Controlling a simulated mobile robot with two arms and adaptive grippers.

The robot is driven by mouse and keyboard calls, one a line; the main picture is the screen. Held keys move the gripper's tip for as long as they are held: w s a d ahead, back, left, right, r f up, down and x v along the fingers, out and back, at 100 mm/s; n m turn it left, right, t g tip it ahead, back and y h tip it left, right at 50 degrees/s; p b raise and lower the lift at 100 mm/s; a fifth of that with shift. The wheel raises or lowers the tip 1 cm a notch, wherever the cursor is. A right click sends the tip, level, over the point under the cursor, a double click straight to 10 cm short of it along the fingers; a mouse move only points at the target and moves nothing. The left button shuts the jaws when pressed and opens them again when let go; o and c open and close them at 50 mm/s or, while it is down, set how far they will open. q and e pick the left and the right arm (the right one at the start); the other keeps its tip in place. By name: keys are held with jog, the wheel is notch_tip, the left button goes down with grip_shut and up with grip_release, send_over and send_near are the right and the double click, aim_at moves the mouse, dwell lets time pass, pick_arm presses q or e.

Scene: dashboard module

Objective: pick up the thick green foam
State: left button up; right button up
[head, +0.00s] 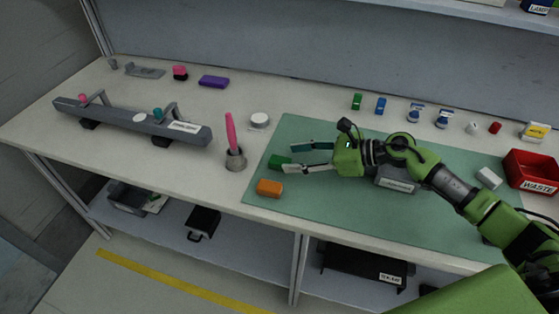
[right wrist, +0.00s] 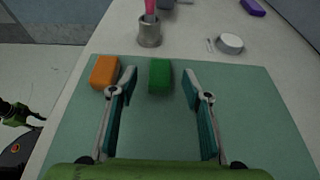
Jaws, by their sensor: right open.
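The green foam block (head: 278,162) lies on the green mat (head: 330,216) near its left edge. In the right wrist view the foam (right wrist: 160,76) sits ahead of and between the fingertips. My right gripper (head: 288,157) is open, with its fingers pointing left toward the foam. In the right wrist view the open gripper (right wrist: 160,82) has nothing between its fingers but the foam near the tips, and contact is not visible. My left gripper does not show clearly in the head view.
An orange block (head: 269,188) lies close to the gripper's lower finger, also in the right wrist view (right wrist: 105,72). A grey cup with a pink tool (head: 235,158) and a white round piece (head: 259,120) stand left of the mat. A red waste bin (head: 532,171) is at right.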

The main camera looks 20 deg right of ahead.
aim_at(280, 160)
jog(key=shift+p+x, duration=0.5)
jog(key=shift+x, duration=0.6)
jog(key=p+x, duration=0.1)
jog(key=x, duration=0.2)
jog(key=shift+f, duration=0.2)
jog(key=shift+w+a+f, duration=0.15)
jog(key=shift+a, duration=0.05)
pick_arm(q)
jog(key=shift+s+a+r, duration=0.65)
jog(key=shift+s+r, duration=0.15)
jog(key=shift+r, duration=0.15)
pick_arm(e)
jog(key=c, duration=0.8)
